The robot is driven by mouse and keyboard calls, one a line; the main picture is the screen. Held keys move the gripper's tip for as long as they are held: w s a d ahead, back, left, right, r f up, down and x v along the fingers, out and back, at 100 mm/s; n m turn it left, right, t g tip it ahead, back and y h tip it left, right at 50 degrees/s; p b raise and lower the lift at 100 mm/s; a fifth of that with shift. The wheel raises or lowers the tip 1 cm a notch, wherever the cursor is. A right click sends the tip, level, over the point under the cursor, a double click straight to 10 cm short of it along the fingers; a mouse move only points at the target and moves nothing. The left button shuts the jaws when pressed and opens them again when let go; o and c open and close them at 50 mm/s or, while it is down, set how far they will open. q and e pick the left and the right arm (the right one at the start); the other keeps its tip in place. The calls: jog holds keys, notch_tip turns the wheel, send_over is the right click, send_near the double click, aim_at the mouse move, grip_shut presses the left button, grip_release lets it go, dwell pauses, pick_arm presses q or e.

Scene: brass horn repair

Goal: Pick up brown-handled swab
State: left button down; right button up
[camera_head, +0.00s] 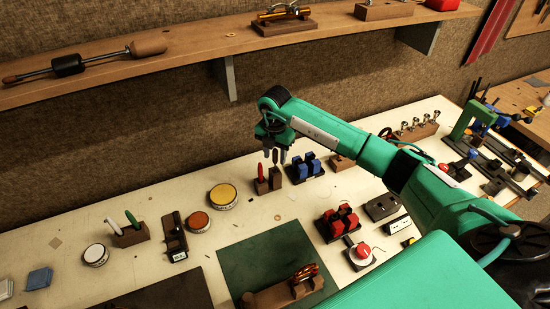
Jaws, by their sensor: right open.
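The brown-handled swab (275,159) stands upright in a small brown wooden block (275,178) near the middle of the bench. A red-handled tool (260,172) stands upright just left of it. My right gripper (274,153) points down over the brown handle, fingers open, with the top of the handle between or just behind the fingertips. I cannot tell whether they touch it. The swab's lower end is hidden in the block. My left gripper is not in view.
Blue clamp-like blocks (308,168) stand close on the right. A yellow-topped tin (223,196) and an orange-topped tin (197,222) are to the left. A wooden shelf (190,55) runs above the bench. A green mat (250,262) lies in front, with bare bench between.

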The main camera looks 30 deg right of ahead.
aim_at(275, 168)
jog(key=shift+s+f+p, duration=0.1)
jog(key=shift+f+p, duration=0.3)
jog(key=shift+f, duration=0.55)
jog(key=shift+d+f, duration=0.1)
jog(key=shift+f, duration=0.35)
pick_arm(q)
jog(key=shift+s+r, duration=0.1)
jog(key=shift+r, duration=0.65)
pick_arm(e)
jog(key=shift+c, duration=0.4)
grip_shut()
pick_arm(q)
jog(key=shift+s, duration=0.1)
pick_arm(e)
jog(key=shift+r, duration=0.1)
